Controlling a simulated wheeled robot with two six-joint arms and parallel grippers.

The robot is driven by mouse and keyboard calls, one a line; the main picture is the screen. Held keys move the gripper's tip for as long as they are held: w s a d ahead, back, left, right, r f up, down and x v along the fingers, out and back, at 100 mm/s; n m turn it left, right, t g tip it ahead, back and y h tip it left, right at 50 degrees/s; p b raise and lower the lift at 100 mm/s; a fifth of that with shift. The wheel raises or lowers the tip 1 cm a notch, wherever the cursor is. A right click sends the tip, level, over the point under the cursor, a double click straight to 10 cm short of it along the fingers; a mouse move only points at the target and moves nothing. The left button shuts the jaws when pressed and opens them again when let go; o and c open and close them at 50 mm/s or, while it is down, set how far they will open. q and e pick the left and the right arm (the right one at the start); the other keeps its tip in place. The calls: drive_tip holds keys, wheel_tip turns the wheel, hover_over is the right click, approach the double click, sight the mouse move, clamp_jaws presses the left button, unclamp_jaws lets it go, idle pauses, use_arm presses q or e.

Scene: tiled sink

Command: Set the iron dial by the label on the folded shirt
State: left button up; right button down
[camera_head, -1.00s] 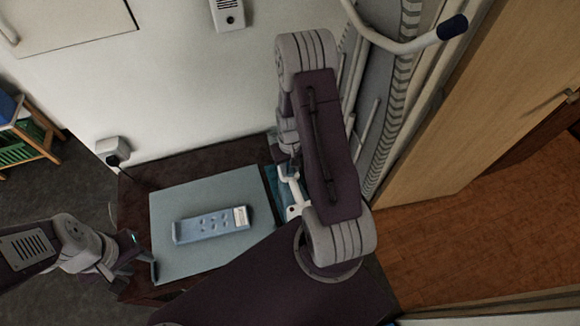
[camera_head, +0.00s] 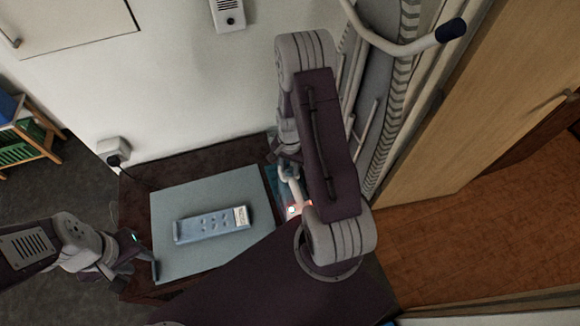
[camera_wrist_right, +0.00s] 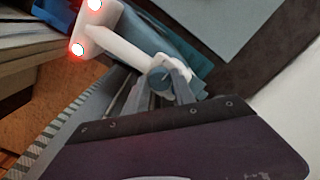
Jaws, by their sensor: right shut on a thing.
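The folded shirt (camera_head: 200,227) is a pale blue strip with several dots, lying on a grey-blue board. Its small white label (camera_head: 242,217) is at the right end, with writing too small to read. The white iron (camera_head: 289,187) is right of the board, partly hidden by my right arm; in the right wrist view the iron (camera_wrist_right: 130,52) shows two glowing red lights. My right gripper (camera_wrist_right: 163,82) is shut on the round blue dial (camera_wrist_right: 159,76) of the iron. My left gripper (camera_head: 140,265) is beside the board's lower left corner; its fingers are unclear.
The grey-blue board (camera_head: 175,260) lies on a dark brown table (camera_head: 135,200). A teal mat (camera_head: 272,178) is under the iron. A wall socket with a plug (camera_head: 113,152) is behind the table. A metal rail (camera_head: 400,40) and a striped radiator-like panel stand at the right.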

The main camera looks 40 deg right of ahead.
sight(290, 170)
drive_tip(key=shift+m, duration=0.5)
drive_tip(key=c, duration=1)
unclamp_jaws()
drive_tip(key=shift+c, duration=0.2)
drive_tip(key=shift+r, duration=0.1)
wheel_tip(290, 170, up, 9)
